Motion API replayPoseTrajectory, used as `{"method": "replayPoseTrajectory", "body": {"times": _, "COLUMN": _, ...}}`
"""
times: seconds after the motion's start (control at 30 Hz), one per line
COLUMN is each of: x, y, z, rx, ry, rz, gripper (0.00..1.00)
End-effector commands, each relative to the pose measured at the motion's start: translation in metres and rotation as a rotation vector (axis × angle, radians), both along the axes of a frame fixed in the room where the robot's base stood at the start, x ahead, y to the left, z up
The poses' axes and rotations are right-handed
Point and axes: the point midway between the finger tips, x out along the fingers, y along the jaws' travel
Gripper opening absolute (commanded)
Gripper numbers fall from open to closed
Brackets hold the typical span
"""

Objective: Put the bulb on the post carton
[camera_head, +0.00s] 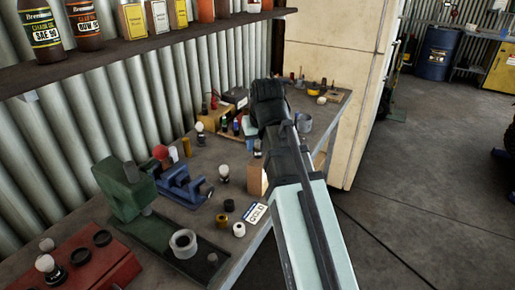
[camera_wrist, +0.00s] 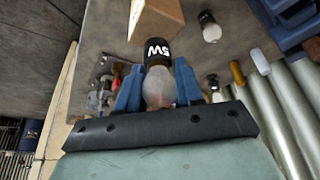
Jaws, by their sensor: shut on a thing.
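My gripper (camera_wrist: 158,80) has its two blue fingers shut on a bulb (camera_wrist: 159,92) in the wrist view. The bulb's glass is between the fingers, and its black base, marked "5W", points away from the palm. A tan box, which looks like the post carton (camera_wrist: 157,14), shows just beyond the base; I cannot tell whether they touch. In the head view the carton (camera_head: 257,181) stands at the bench's front edge, partly hidden by my arm. The fingers and held bulb are hidden there behind my black wrist.
Another bulb (camera_head: 223,173) stands left of the carton. A bottle shelf (camera_head: 130,50) overhangs the back. Open floor lies right.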

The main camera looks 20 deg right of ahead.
Motion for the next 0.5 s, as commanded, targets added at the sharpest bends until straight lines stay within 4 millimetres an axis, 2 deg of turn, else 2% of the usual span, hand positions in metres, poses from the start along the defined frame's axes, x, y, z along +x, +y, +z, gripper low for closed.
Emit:
{"method": "replayPoseTrajectory", "body": {"times": 0.17, "x": -0.001, "y": 0.0, "z": -0.018, "rx": 0.0, "ry": 0.001, "rz": 0.0, "gripper": 0.06}}
{"method": "replayPoseTrajectory", "body": {"times": 0.5, "x": 0.0, "y": 0.0, "z": -0.02, "rx": 0.0, "ry": 0.0, "rz": 0.0, "gripper": 0.06}}
